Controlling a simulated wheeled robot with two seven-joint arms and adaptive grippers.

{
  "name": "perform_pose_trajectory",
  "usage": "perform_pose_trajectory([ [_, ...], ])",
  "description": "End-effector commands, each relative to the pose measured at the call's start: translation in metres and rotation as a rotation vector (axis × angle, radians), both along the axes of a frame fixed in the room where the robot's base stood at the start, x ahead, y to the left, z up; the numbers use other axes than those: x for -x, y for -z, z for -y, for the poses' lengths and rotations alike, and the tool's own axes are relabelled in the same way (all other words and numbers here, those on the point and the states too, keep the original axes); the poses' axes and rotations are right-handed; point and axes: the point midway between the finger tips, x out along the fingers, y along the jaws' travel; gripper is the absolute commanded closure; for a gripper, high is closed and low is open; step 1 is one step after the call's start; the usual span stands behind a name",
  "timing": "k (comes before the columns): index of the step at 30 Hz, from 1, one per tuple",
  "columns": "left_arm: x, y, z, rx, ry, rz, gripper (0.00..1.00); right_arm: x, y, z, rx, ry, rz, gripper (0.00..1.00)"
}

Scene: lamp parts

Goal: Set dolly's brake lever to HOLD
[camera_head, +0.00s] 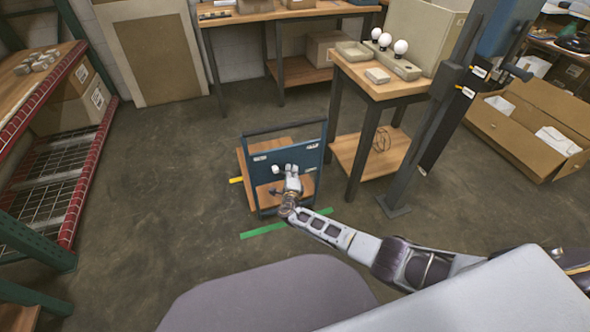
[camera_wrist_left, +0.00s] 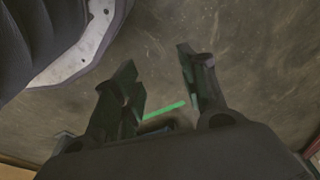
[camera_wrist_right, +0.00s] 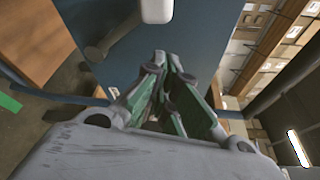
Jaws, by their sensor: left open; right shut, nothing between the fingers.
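The dolly (camera_head: 256,176) stands on the floor, with a blue upright panel and a wooden deck. Small white labels (camera_head: 312,146) are on the panel; their words are too small to read. A white knob (camera_head: 276,169), apparently the brake lever's grip, is at the panel face. In the right wrist view the white knob (camera_wrist_right: 157,10) is at the top edge, with a dark bar-like shape beside it. My right gripper (camera_head: 292,170) is shut and empty, just right of the knob and apart from it. My left gripper (camera_wrist_left: 156,64) is open and empty above the floor.
A green floor strip (camera_head: 286,223) lies in front of the dolly. A wooden table (camera_head: 352,75) with light bulbs stands to its right, beside a dark post (camera_head: 450,95). A rack (camera_head: 70,165) is at the left. The floor between rack and dolly is clear.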

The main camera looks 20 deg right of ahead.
Motion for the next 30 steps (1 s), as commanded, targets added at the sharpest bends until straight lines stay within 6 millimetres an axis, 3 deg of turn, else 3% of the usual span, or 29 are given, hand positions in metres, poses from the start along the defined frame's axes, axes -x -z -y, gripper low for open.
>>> perform_pose_trajectory([
  [3,0.0,0.004,-0.002,-0.002,-0.001,0.004,0.58,0.0,0.0,-0.009,0.087,0.0,0.002,1.0],
  [15,0.001,0.009,-0.003,-0.002,-0.002,0.008,0.58,0.001,0.004,-0.027,0.083,0.0,0.002,1.0],
  [30,0.002,0.011,-0.003,-0.003,-0.002,0.007,0.58,0.001,0.006,-0.033,0.081,-0.004,0.002,1.0],
])
